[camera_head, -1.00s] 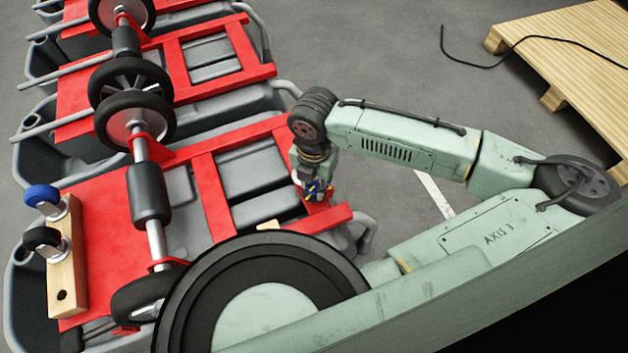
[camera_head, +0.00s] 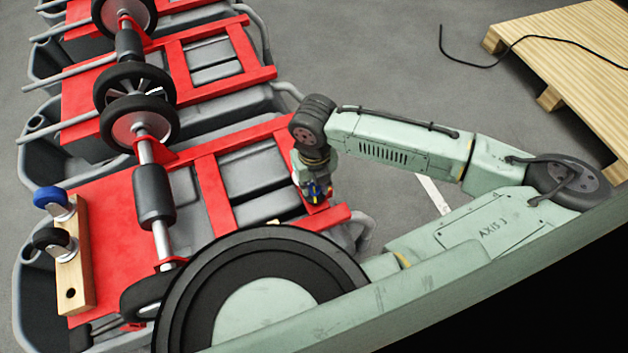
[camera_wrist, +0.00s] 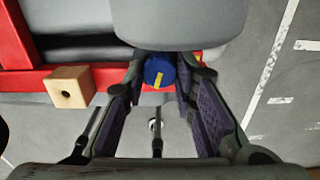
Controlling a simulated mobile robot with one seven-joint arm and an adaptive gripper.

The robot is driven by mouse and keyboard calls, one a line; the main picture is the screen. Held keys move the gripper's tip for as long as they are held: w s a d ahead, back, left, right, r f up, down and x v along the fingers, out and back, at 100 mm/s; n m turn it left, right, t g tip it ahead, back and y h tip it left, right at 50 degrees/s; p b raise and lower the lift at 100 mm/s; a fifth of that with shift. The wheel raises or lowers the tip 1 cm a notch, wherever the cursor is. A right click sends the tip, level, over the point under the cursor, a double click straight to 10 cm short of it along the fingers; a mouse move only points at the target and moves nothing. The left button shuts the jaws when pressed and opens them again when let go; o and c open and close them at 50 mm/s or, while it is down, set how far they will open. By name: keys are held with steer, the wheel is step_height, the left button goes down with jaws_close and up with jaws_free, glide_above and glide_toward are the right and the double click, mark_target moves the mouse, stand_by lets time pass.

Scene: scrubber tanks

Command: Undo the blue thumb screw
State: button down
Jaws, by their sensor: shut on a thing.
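The blue thumb screw (camera_wrist: 160,73) is a round blue knob with a yellow stripe, near the top middle of the wrist view. My gripper (camera_wrist: 161,79) has its two fingers closed in on either side of the knob and is shut on it. In the head view my gripper (camera_head: 318,196) points down at the right end of the nearest red frame (camera_head: 330,218), and a small bit of blue and yellow shows between the fingers. The screw's shaft is hidden.
A wooden block (camera_wrist: 71,87) sits on the red bar left of the knob. A wooden holder (camera_head: 70,285) with a blue-wheeled caster (camera_head: 50,197) and a black-wheeled caster stands at left. A wooden pallet (camera_head: 570,60) lies at upper right. Grey floor is free beyond the tanks.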

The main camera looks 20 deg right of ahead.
mark_target(314, 188)
steer(key=shift+n+p, duration=0.4)
steer(key=shift+n, duration=1.1)
steer(key=c, duration=1.6)
jaws_free()
steer(key=shift+f, duration=0.1)
step_height(314, 188, up, 12)
steer(key=shift+r, duration=0.1)
